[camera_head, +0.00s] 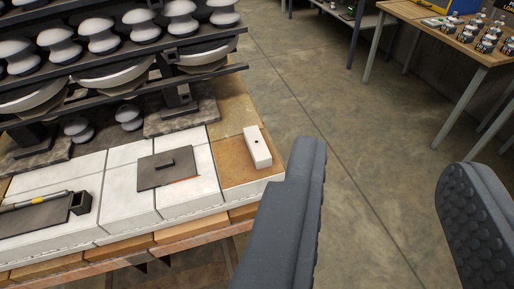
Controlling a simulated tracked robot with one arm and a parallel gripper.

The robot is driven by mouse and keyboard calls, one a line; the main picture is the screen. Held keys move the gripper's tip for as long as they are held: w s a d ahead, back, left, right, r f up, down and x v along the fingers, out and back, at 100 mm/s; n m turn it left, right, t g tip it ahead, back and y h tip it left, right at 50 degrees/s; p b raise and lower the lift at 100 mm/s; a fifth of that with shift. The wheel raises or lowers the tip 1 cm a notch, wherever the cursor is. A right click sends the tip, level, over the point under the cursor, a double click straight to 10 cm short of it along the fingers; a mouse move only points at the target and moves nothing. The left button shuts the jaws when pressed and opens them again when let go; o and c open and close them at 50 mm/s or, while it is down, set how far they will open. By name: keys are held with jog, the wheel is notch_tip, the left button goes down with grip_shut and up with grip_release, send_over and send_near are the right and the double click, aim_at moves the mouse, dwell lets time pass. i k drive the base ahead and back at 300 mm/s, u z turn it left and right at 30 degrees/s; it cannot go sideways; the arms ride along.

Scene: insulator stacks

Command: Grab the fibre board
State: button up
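My gripper (385,170) is open, its two dark padded fingers wide apart with only concrete floor between them. A white block (257,147) with a small dark hole lies on a brown bare patch (232,160) at the right end of the deck, left of my left finger. White flat boards or slabs (125,182) cover the deck's front part. I cannot tell for certain which of these pale pieces is the fibre board. A dark square plate (165,169) with a raised bar lies on the white slabs. My left finger overlaps the deck's right corner in the picture.
Dark racks with several grey-white insulators (102,35) stand over the deck's back. A dark tool tray (45,213) lies at the left. A wooden table (445,38) with small items stands at the upper right. The floor (340,90) between is clear.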

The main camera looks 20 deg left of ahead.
aim_at(262, 157)
jog(key=u, duration=0.05)
jog(key=i, duration=1)
jog(key=z, duration=0.1)
